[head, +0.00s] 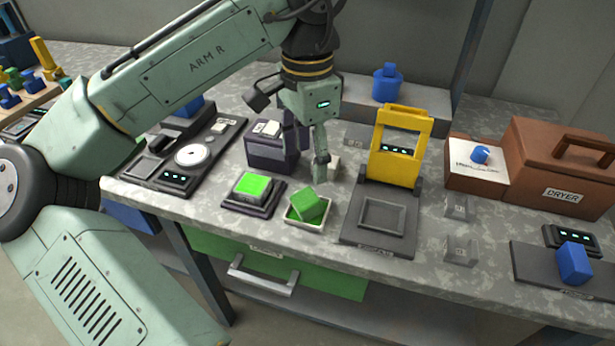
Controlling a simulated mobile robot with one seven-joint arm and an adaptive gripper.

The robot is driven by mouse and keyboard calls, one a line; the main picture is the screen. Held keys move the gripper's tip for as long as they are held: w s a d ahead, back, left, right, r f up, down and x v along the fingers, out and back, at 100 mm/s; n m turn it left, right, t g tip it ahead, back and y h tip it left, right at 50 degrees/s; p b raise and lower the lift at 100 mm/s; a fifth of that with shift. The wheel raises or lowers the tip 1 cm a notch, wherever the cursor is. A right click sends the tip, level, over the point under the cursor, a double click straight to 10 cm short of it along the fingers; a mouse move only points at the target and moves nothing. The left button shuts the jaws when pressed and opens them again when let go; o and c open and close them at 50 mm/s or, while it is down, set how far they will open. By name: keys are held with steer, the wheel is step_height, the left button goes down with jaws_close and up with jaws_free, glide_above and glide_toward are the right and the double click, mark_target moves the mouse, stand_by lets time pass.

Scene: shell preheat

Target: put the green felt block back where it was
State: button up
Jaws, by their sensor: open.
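A green block (308,204) sits tilted in a small cream dish (313,226) near the front of the counter. A brighter green square (253,186) lies on a dark pad (247,207) just left of it; I cannot tell if it is a block or a lit button. My gripper (313,165) is open above and slightly behind the dish, pointing down, and looks empty. One finger shows clearly; the other is partly lost against the dark box behind. The felt texture cannot be made out.
A dark box (270,153) stands behind the pad. A yellow frame (405,118) rises behind a grey plate (378,240) on the right. A brown dryer (560,165) and a blue block (574,263) are further right. A device with a white disc (193,154) is left.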

steer(key=shift+r, duration=2.3)
